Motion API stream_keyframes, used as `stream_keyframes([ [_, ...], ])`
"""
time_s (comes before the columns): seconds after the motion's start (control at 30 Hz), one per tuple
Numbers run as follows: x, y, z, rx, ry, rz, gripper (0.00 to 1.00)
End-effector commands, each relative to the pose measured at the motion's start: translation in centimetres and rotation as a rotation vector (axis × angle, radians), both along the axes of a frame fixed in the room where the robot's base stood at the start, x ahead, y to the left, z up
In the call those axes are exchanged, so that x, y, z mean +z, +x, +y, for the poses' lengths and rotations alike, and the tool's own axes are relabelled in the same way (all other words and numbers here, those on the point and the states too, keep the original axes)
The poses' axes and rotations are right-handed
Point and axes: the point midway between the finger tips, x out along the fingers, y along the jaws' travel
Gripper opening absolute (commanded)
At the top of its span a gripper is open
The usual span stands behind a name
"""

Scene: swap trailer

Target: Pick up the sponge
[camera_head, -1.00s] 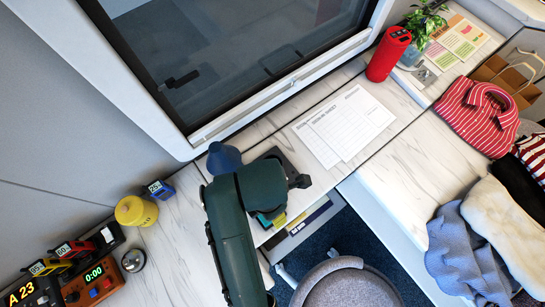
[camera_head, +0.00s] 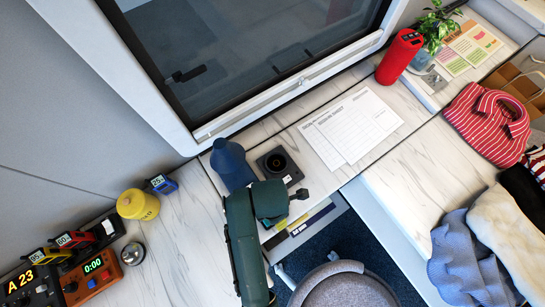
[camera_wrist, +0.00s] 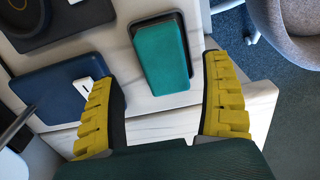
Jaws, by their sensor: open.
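A teal block with a dark grey lower layer, the likely sponge (camera_wrist: 160,54), lies on the pale marbled counter in the wrist view. My gripper (camera_wrist: 161,74) is open, with its two yellow ridged fingers wide apart. The sponge's near end lies roughly between the fingertips, left of the right finger. I see no contact between fingers and sponge, and the height gap cannot be told. In the head view my green arm reaches the counter and hides the sponge and fingertips.
A dark blue object (camera_wrist: 52,88) lies close to the left finger. A black device with a round top (camera_head: 278,164) and a blue container (camera_head: 231,163) stand behind my arm. Paper sheets (camera_head: 352,126) lie to the right. A grey chair (camera_head: 344,288) stands below the counter edge.

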Motion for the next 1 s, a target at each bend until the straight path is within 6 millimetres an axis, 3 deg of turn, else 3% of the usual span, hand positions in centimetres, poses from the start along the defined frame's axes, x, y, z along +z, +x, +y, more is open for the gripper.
stream_keyframes([
  [0.2,-3.3,-0.4,-0.3,0.0,-0.001,0.004,0.8],
  [0.43,-3.7,-0.3,-0.3,0.0,0.0,0.001,0.8],
  [0.47,-3.7,-0.3,-0.3,0.0,0.0,0.001,0.78],
  [0.77,-3.7,-0.3,-0.3,0.0,0.0,0.002,0.23],
  [1.0,-3.7,-0.3,-0.3,0.0,0.0,0.002,0.22],
])
